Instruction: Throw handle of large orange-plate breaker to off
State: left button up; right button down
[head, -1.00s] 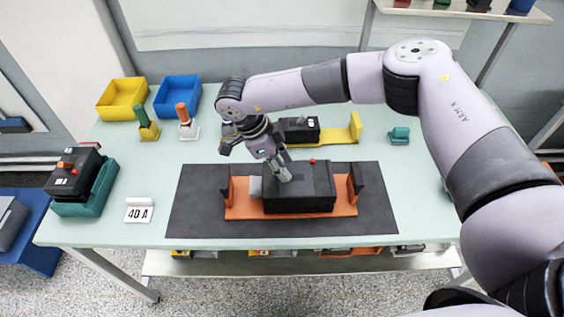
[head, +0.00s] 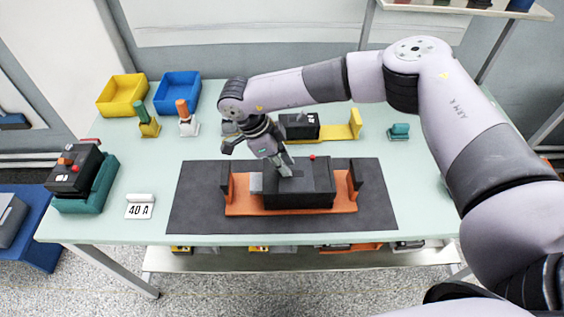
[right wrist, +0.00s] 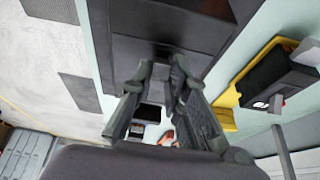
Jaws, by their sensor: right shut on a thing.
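The large breaker (head: 315,190) is a dark grey block on an orange plate (head: 242,211) with upright orange ends, on a dark mat. A small red button (head: 312,157) shows on its top. My right gripper (head: 285,172) reaches down onto the top of the breaker, left of its middle. In the right wrist view my right gripper (right wrist: 162,62) is shut on the breaker's handle, which the fingers mostly hide. The handle's exact angle cannot be told. My left gripper is not in view.
A smaller breaker (head: 300,126) on a yellow plate (head: 354,125) stands behind. A breaker in a teal holder (head: 85,200) and a 40 A sign (head: 139,207) are at left. Yellow (head: 122,94) and blue (head: 178,92) bins and two orange- and green-handled tools (head: 187,118) stand at back left.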

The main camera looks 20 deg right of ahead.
jog(key=shift+d, duration=0.1)
jog(key=shift+s+d+t+y+b, duration=0.15)
jog(key=shift+d+t+y+b, duration=0.15)
jog(key=shift+d+y+b, duration=0.55)
jog(key=d+y+b, duration=0.1)
jog(key=y+b, duration=0.2)
jog(key=b, duration=0.2)
jog(key=s+d+t+y+b, duration=0.1)
jog(key=y+b, duration=0.2)
jog(key=b, duration=0.2)
jog(key=d+f+t+y+b, duration=0.1)
jog(key=d+y+b, duration=0.1)
jog(key=b, duration=0.3)
jog(key=shift+s+d+y, duration=0.1)
jog(key=shift+s+y, duration=0.05)
jog(key=shift+y, duration=0.3)
jog(key=shift+s+d+r+t+y+b, duration=0.15)
jog(key=shift+y+b, duration=0.15)
jog(key=shift+b, duration=0.3)
jog(key=shift+w+d+t+y+b, duration=0.15)
jog(key=shift+y+b, duration=0.15)
jog(key=shift+b, duration=0.3)
jog(key=c, duration=1.6)
grip_release()
jog(key=shift+s, duration=0.1)
jog(key=shift+o, duration=0.2)
